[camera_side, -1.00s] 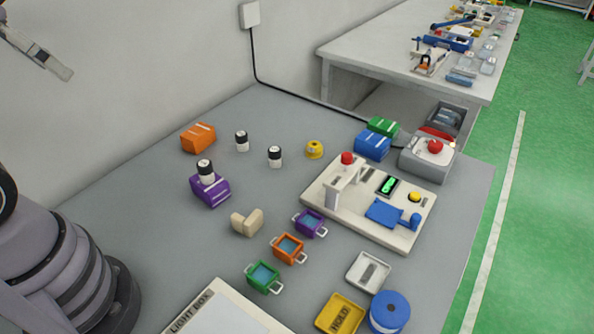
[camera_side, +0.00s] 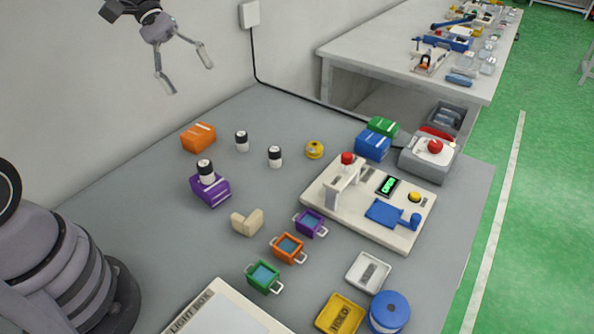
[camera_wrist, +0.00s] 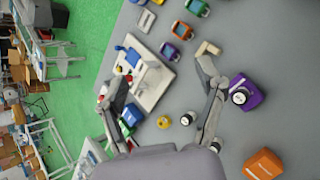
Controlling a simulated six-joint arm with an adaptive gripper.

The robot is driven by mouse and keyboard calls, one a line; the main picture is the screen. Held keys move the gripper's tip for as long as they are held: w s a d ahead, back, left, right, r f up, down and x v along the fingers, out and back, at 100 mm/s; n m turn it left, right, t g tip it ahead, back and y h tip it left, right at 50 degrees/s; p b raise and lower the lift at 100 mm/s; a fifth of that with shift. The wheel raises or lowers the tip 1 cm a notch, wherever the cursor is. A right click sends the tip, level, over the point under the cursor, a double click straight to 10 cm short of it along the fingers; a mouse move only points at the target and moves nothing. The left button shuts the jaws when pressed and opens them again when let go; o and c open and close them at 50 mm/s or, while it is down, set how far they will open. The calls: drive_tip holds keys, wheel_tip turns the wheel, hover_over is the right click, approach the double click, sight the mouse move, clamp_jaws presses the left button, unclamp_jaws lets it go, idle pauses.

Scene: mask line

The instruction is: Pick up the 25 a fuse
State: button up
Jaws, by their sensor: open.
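No label reading 25 A is legible, so I cannot tell which object is the 25 A fuse. Small black-and-white cylinders stand on the grey table: one at the back (camera_side: 241,141), one to its right (camera_side: 275,157), and one on top of a purple block (camera_side: 206,172). The cylinder on the purple block also shows in the wrist view (camera_wrist: 240,96). My gripper (camera_side: 191,79) is open and empty, high above the back left of the table, well clear of everything. Its spread fingers also show in the wrist view (camera_wrist: 160,78).
An orange block (camera_side: 198,137), a yellow roll (camera_side: 314,149) and a beige angled piece (camera_side: 247,222) lie nearby. A cream fixture (camera_side: 400,232) with a red knob stands right. Small coloured trays, a yellow HOLD tray (camera_side: 340,313) and a light box (camera_side: 225,313) sit in front.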

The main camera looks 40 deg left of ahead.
drive_tip(key=w+a+f+n+t+h, duration=0.35)
drive_tip(key=w+f+n, duration=0.25)
drive_tip(key=f, duration=0.5)
drive_tip(key=w+a+f+n+t+h, duration=0.3)
drive_tip(key=w+a+f+n+t, duration=0.25)
drive_tip(key=f, duration=0.45)
drive_tip(key=n+t+y, duration=0.1)
drive_tip(key=n+t, duration=0.2)
drive_tip(key=n, duration=0.3)
approach(274, 149)
drive_tip(key=v, duration=0.3)
drive_tip(key=shift+s+a, duration=0.25)
drive_tip(key=shift+w+d+f, duration=0.2)
drive_tip(key=x, duration=1.3)
drive_tip(key=c, duration=1.3)
drive_tip(key=shift+o, duration=0.2)
drive_tip(key=shift+r, duration=0.15)
